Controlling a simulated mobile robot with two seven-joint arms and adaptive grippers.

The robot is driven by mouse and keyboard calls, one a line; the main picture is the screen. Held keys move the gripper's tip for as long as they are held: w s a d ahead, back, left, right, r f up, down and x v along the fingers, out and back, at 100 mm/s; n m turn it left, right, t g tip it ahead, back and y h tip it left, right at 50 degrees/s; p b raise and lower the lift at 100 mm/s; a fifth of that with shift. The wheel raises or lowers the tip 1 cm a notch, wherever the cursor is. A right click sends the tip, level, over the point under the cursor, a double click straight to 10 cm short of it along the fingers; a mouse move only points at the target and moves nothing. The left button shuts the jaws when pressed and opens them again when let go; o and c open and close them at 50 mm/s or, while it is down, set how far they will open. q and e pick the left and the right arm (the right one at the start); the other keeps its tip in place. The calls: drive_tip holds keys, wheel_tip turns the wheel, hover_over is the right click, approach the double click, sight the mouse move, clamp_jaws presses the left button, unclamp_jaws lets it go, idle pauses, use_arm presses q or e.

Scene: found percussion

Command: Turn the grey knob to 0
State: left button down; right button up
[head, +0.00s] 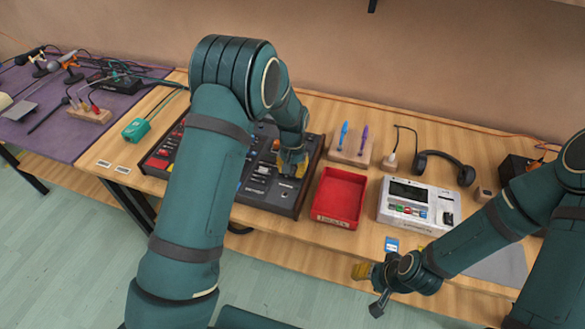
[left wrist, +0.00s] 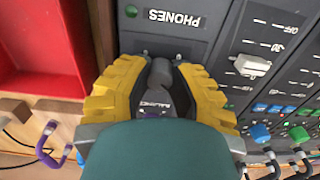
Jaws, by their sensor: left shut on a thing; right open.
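The grey knob (left wrist: 160,72) sits on a dark mixer panel (left wrist: 165,28), below a "PHONES" label in the left wrist view. My left gripper (left wrist: 158,85) has its yellow fingers on both sides of the knob and is shut on it. In the head view my left gripper (head: 292,163) is down on the right part of the mixer (head: 262,203) and hides the knob. The knob's pointer and most of its scale are hidden. My right gripper (head: 366,287) is open and empty, in front of the table's edge.
A red tray (head: 338,222) stands right of the mixer, with a white device (head: 442,217) beyond it. A wooden block (head: 350,156) holds blue and purple tools. Headphones (head: 465,175) lie at the back right. A white slider (left wrist: 250,65) is near the left gripper.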

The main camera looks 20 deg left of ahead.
use_arm(q)
drive_tip(key=n, duration=0.4)
drive_tip(key=shift+n+p, duration=0.3)
drive_tip(key=shift+p, duration=0.05)
drive_tip(key=n+p, duration=0.1)
drive_tip(key=n, duration=0.3)
drive_tip(key=shift+n, duration=0.3)
drive_tip(key=n+p, duration=0.1)
drive_tip(key=n, duration=0.4)
drive_tip(key=shift+n+p, duration=0.8)
drive_tip(key=shift+n, duration=1.2)
drive_tip(key=c, duration=0.8)
unclamp_jaws()
drive_tip(key=shift+o, duration=0.2)
drive_tip(key=shift+r, duration=0.1)
